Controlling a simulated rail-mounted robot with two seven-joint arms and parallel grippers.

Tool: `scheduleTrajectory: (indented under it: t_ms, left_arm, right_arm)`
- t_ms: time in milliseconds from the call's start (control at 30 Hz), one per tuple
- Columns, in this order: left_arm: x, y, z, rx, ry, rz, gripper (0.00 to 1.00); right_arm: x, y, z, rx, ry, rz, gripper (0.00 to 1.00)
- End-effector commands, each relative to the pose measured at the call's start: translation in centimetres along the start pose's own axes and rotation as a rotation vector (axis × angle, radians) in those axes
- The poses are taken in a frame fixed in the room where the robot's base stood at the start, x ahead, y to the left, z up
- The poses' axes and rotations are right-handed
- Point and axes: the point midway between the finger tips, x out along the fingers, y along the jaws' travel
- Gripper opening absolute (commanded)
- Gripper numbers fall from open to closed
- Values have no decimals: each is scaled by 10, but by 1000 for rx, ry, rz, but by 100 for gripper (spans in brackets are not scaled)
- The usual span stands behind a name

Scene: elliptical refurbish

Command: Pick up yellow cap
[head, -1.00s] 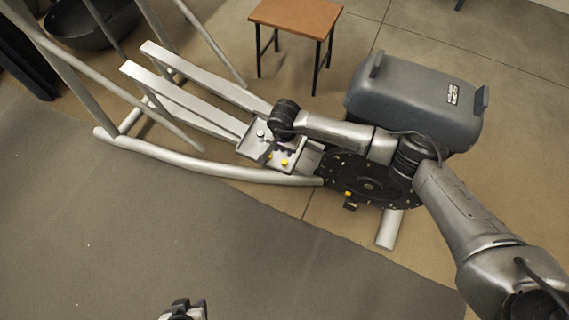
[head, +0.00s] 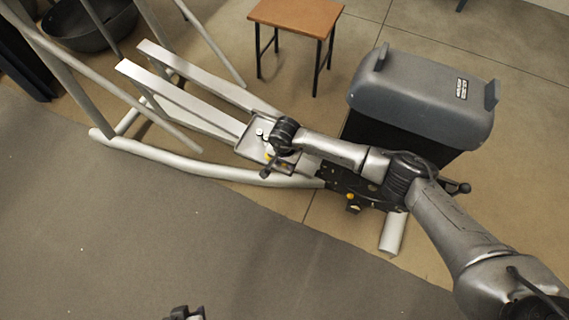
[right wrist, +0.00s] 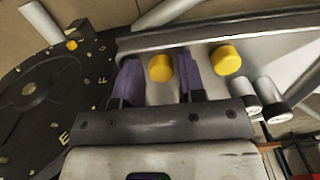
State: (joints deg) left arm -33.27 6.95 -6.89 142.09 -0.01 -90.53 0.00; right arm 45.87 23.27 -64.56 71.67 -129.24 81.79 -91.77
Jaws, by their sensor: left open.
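Two yellow caps stand on the silver tray of the metal frame in the right wrist view. One yellow cap (right wrist: 160,68) lies between the purple fingers of my right gripper (right wrist: 158,60), with a gap on each side. The other yellow cap (right wrist: 227,60) is to the right, outside the fingers. In the head view my right wrist hides most of that gripper; a bit of yellow (head: 268,156) shows beside it on the tray (head: 253,148). My left gripper (head: 185,313) is at the bottom edge, partly cut off, open and far from the caps.
Two silver cylinders (right wrist: 257,92) stand right of the caps. A black disc (right wrist: 45,95) with letters lies to the left. In the head view a grey housing (head: 425,98) and metal rails (head: 190,98) flank the tray. A grey mat (head: 120,215) is clear.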

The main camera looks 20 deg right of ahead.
Motion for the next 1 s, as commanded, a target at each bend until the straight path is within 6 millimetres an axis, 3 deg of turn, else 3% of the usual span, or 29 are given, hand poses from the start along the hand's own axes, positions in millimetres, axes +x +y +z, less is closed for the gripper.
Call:
scheduleTrajectory:
  t_ms: [167,567,1000]
  left_arm:
    - [-1,2,-1,-7,1,5,43]
    - [-1,1,-1,-5,1,4,43]
    - [-6,-2,-2,5,0,-4,43]
  right_arm:
    - [-1,0,0,0,1,-1,37]
    - [-1,0,0,0,0,-1,0]
    - [-10,-1,-1,0,1,-2,0]
